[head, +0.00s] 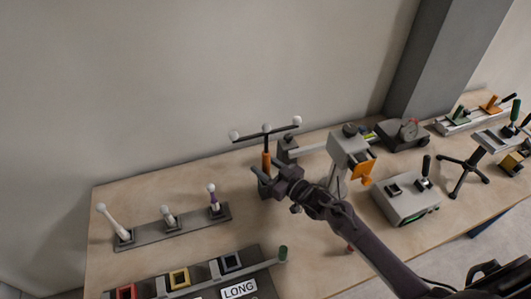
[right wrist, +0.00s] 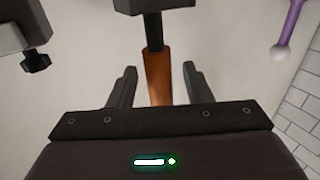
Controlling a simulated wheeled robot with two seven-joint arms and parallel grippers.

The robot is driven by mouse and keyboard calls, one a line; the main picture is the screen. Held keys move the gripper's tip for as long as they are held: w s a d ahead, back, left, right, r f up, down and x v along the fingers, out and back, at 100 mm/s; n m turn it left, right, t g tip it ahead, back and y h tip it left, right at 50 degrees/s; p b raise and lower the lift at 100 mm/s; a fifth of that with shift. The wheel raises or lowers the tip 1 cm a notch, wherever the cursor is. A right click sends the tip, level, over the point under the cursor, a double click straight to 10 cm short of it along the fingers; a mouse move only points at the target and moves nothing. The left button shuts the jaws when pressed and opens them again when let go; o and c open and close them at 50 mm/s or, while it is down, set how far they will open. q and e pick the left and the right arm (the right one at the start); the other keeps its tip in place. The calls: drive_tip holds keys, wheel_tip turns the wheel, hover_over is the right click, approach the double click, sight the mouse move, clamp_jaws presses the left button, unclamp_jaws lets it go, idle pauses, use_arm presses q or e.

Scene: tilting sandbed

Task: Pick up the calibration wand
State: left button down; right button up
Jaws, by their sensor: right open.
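The calibration wand (head: 267,131) stands upright near the back of the table. It has a dark crossbar with white balls and an orange handle. My right gripper (head: 264,178) is at the lower part of this handle. In the right wrist view, the orange handle (right wrist: 158,78) lies between the two spread fingers of my right gripper (right wrist: 159,80), with gaps on both sides. The wand's lower end is hidden behind the gripper in the head view. My left gripper is not in view.
A grey bar with several white-balled sticks (head: 172,228) lies to the left. A grey stand with an orange part (head: 348,147) is close on the right. A grey box (head: 405,205) stands beyond it. A tray labelled LONG (head: 239,290) is at the front.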

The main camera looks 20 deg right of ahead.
drive_tip(key=shift+c, duration=0.5)
drive_tip(key=c, duration=0.8)
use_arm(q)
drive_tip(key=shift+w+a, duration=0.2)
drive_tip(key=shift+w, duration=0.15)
use_arm(e)
drive_tip(key=shift+r, duration=0.1)
drive_tip(key=shift+c, duration=0.2)
